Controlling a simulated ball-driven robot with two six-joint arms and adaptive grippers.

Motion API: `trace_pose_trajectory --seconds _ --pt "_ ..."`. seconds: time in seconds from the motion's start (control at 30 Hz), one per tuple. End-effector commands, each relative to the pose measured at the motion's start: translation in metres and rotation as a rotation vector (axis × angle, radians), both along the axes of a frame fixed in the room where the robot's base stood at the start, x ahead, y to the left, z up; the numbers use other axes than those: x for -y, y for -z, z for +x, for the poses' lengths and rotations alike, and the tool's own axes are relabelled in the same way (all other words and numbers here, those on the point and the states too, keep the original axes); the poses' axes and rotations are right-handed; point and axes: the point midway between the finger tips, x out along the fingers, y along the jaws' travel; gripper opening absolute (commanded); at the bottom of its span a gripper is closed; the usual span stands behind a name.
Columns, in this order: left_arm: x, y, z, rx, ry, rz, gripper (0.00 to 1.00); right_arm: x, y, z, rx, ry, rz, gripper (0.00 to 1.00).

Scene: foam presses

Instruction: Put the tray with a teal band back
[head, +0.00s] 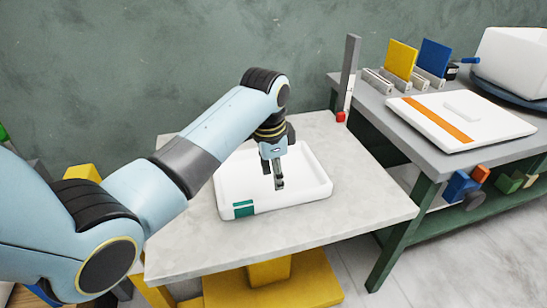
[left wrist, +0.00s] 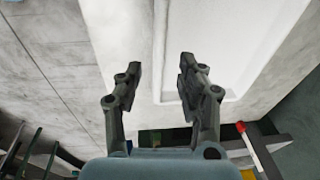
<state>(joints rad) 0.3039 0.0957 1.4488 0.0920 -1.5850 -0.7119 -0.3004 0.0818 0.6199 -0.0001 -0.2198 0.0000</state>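The white tray with a teal band (head: 320,178) lies flat on the pale tabletop, its teal patch (head: 243,209) at the front left corner. My left gripper (head: 278,186) points down over the tray in the head view. My right gripper is out of view.
The pale table (head: 365,205) is clear around the tray. A grey post (head: 350,62) with a red foot stands at its back right. The bench at right holds a white tray with an orange band (head: 460,120), yellow (head: 401,59) and blue (head: 434,57) panels, and a white box (head: 515,60).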

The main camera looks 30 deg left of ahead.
Motion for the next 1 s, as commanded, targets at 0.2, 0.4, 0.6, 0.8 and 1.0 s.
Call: trace_pose_trajectory --seconds 0.2,0.4,0.6,0.8,1.0 --pt "0.000 -0.035 -0.005 0.001 0.001 0.000 0.39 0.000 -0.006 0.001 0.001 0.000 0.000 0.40" --pt "0.000 -0.043 -0.007 -0.001 0.001 -0.001 0.39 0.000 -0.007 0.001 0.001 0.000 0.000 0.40" --pt "0.000 -0.043 -0.007 -0.001 0.001 -0.001 0.39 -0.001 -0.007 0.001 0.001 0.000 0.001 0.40" --pt "0.000 -0.043 -0.007 -0.001 0.001 -0.001 0.39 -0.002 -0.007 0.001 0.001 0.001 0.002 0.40" --pt "0.000 -0.034 -0.030 0.007 -0.046 0.001 0.39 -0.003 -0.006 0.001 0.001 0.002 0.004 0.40"
